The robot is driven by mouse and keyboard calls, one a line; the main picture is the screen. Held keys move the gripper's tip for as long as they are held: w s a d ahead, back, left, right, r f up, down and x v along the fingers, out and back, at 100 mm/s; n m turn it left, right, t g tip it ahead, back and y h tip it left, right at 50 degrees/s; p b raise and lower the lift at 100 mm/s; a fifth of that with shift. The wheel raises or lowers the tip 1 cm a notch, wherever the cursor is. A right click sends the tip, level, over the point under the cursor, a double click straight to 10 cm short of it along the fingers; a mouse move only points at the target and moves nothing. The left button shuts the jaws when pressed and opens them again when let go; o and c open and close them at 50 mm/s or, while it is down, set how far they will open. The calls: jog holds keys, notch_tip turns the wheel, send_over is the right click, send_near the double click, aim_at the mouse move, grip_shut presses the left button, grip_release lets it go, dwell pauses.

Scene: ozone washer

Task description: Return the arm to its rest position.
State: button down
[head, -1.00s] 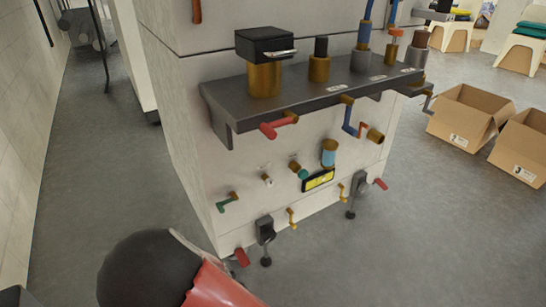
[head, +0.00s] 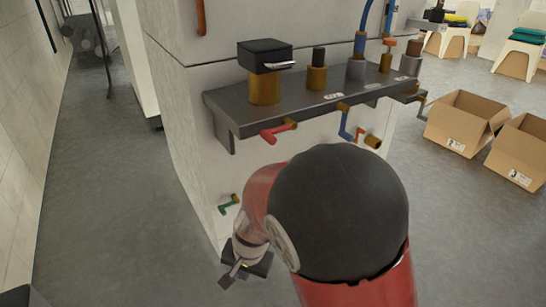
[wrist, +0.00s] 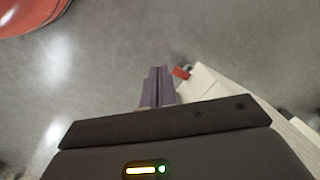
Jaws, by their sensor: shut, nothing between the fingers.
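My gripper (head: 232,277) shows at the lower middle of the head view, at the end of my folded red and black arm. It points down over the grey floor in front of the white machine (head: 180,110). In the wrist view the two fingers (wrist: 158,85) lie together, with nothing between them. Floor shows beyond the fingertips. The machine's lower corner and a red handle (wrist: 181,72) are to the right of the fingers. My arm hides much of the machine's lower front in the head view.
A dark shelf (head: 240,118) with brass fittings and a black-topped valve (head: 264,65) juts from the machine. Two open cardboard boxes (head: 465,120) stand at the right. The floor at left is clear.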

jog(key=s+d+r+n+t+h+p, duration=0.1)
jog(key=s+d+r+t, duration=0.1)
jog(key=s+d+r, duration=0.4)
jog(key=s+d+r+n+t+p, duration=0.2)
jog(key=s+d+r, duration=0.3)
jog(key=d+r, duration=1.1)
notch_tip(320, 180, up, 4)
jog(key=shift+s+d+f+h, duration=0.25)
jog(key=shift+s+d+h, duration=0.05)
jog(key=shift+s+h, duration=0.1)
